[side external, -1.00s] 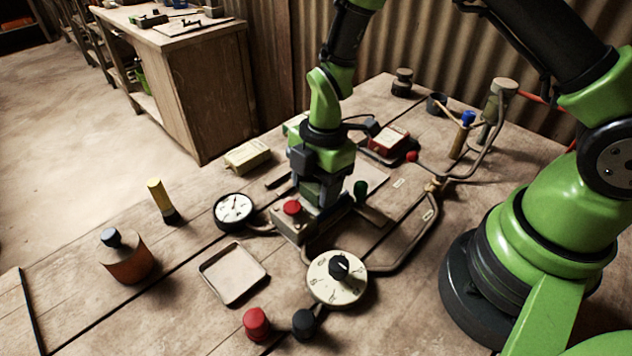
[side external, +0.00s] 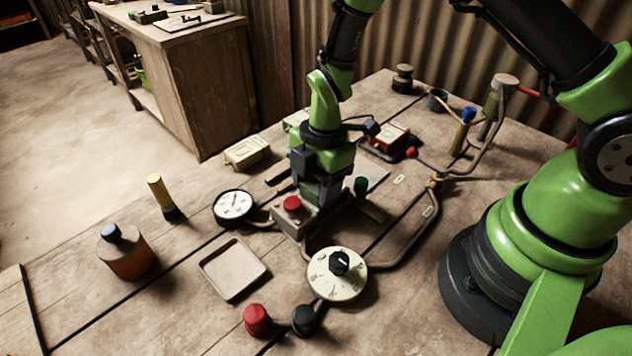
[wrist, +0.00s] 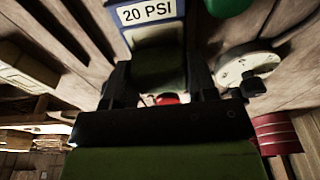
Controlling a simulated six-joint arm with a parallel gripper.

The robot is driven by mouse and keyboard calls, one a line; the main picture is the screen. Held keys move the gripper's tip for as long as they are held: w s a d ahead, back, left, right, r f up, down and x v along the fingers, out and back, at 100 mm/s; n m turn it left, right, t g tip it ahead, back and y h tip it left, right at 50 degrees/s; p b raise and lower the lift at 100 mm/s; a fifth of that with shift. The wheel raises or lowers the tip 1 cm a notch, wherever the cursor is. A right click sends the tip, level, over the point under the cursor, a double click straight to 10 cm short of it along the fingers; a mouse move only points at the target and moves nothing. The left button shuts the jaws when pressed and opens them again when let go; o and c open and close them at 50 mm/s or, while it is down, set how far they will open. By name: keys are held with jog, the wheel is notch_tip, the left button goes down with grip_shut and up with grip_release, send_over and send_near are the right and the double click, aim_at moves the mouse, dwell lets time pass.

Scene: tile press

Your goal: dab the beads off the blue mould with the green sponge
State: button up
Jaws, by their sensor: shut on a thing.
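My gripper (side external: 320,192) points down over the press block in the middle of the bench in the side view. In the wrist view my gripper's two dark fingers (wrist: 160,88) close on a dark green block, which looks like the green sponge (wrist: 158,66). A blue-edged piece with a "20 PSI" label (wrist: 148,12) lies just beyond the sponge; I cannot tell whether it is part of the blue mould. In the side view my gripper hides the sponge and the mould. No beads can be made out, and contact cannot be told.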

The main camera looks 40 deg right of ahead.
jog(key=shift+r, duration=0.1)
jog(key=shift+r, duration=3.4)
jog(key=shift+d+r+m, duration=0.4)
jog(key=shift+r+m, duration=0.05)
jog(key=shift+m, duration=0.35)
jog(key=s+d+r+m+t+h, duration=0.1)
jog(key=d+r+m, duration=0.5)
jog(key=m, duration=1)
jog(key=shift+s+d+r+t+h, duration=0.4)
jog(key=shift+s+d, duration=0.1)
jog(key=shift+s, duration=0.35)
jog(key=shift+w, duration=0.1)
